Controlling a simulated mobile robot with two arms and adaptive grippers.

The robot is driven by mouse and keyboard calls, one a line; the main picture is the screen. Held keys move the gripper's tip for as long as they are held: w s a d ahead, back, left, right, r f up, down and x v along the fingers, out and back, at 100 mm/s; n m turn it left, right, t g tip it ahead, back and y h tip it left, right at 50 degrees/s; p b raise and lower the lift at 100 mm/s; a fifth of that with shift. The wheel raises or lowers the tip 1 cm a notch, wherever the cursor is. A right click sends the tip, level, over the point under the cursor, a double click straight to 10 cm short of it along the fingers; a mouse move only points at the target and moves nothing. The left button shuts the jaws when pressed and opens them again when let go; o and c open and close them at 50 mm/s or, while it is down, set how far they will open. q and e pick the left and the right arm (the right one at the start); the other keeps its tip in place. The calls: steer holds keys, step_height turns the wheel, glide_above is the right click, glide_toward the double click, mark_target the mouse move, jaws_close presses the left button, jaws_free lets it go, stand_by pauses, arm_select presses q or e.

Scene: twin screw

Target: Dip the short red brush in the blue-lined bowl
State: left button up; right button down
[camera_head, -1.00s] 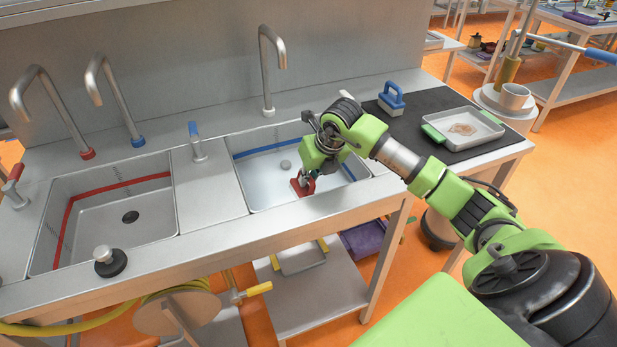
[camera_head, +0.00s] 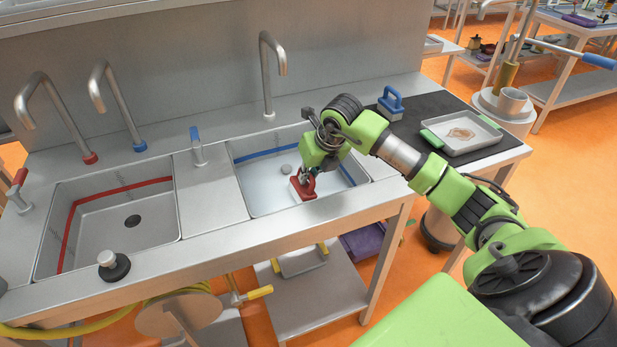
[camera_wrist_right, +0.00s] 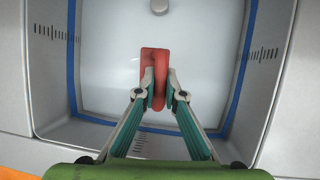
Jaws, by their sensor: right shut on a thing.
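The short red brush (camera_head: 301,187) is in my right gripper (camera_head: 306,172), which is shut on its handle. The brush is over the front part of the blue-lined bowl (camera_head: 262,193), within its walls. In the right wrist view the red brush (camera_wrist_right: 154,62) sits between the two fingertips (camera_wrist_right: 160,88), with the blue line (camera_wrist_right: 240,75) on the bowl walls around it. I cannot tell whether the brush touches the water or bottom. My left gripper is not in view.
The red-lined bowl (camera_head: 105,232) is to the left. A blue-handled brush (camera_head: 391,103) and a tray with green handles (camera_head: 470,136) are on the right of the counter. A tap (camera_head: 266,80) stands behind the blue-lined bowl. A black-based stopper (camera_head: 115,267) stands on the front edge.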

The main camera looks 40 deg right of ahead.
step_height(320, 180, up, 13)
steer(key=p, duration=0.7)
steer(key=shift+p, duration=0.35)
stand_by(0.4)
step_height(320, 180, up, 4)
steer(key=shift+p, duration=1.2)
